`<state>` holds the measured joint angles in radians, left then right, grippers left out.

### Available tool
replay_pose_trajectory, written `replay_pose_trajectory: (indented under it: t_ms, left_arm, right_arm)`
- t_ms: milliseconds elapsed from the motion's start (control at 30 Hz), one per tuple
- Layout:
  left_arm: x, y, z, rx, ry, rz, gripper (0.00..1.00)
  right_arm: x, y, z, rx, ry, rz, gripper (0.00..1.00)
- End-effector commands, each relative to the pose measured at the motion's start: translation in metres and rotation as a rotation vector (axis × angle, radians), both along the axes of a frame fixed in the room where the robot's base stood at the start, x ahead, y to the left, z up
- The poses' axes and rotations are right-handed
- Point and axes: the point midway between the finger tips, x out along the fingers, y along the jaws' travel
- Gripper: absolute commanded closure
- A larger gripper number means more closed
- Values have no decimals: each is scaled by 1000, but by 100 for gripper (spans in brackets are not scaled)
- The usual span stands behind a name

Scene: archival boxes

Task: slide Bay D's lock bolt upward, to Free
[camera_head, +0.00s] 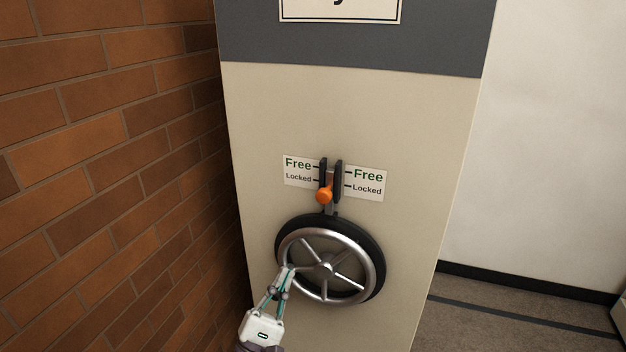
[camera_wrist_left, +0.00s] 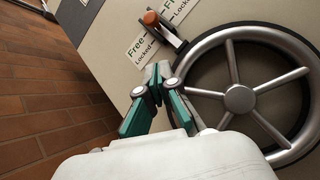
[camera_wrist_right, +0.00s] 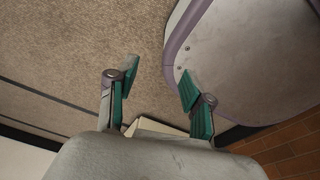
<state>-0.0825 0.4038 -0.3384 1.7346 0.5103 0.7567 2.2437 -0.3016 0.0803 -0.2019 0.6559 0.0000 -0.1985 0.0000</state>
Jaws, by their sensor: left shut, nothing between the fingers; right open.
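The lock bolt's orange knob (camera_head: 324,196) sits low in its dark upright guide (camera_head: 338,178), at or slightly below the Locked marks. Labels reading Free above Locked flank the guide. The knob also shows at the top of the left wrist view (camera_wrist_left: 151,18). My left gripper (camera_head: 288,268) is shut and empty, in front of the handwheel's left side, below and left of the knob and apart from it. Its closed fingertips (camera_wrist_left: 157,78) show in the left wrist view. My right gripper (camera_wrist_right: 159,78) is open and empty over the floor, outside the head view.
The spoked handwheel (camera_head: 370,270) sits directly below the bolt on the cream end panel (camera_head: 420,130). A brick wall (camera_head: 110,170) stands close on the left. Carpeted floor (camera_head: 480,325) is open on the right. The sign at the top is cut off.

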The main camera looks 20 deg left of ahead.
Motion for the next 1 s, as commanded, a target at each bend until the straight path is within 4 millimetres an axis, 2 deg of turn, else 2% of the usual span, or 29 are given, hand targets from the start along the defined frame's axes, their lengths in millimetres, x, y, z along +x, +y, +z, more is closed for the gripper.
replay_pose_trajectory:
  t_ms: [33, 133, 267, 667, 800, 1000]
  left_arm:
    - [2, 2, 5, -17, 14, -14, 100]
    - [6, 3, 6, -37, 24, -29, 100]
    - [17, 1, 16, -40, 21, -29, 100]
    - [80, -14, 70, -37, 19, -28, 100]
    - [82, -24, 89, -39, 22, -28, 100]
    - [83, -31, 100, -37, 23, -27, 100]
  right_arm:
    - [-11, -3, 6, -6, 30, -2, 49]
    - [-21, -5, 6, -13, 57, -4, 49]
    - [-22, -5, 11, -14, 58, -3, 49]
    - [-21, -5, 41, -13, 55, -3, 49]
    - [-21, -5, 56, -13, 55, -3, 49]
    - [-20, -5, 63, -13, 55, -3, 49]
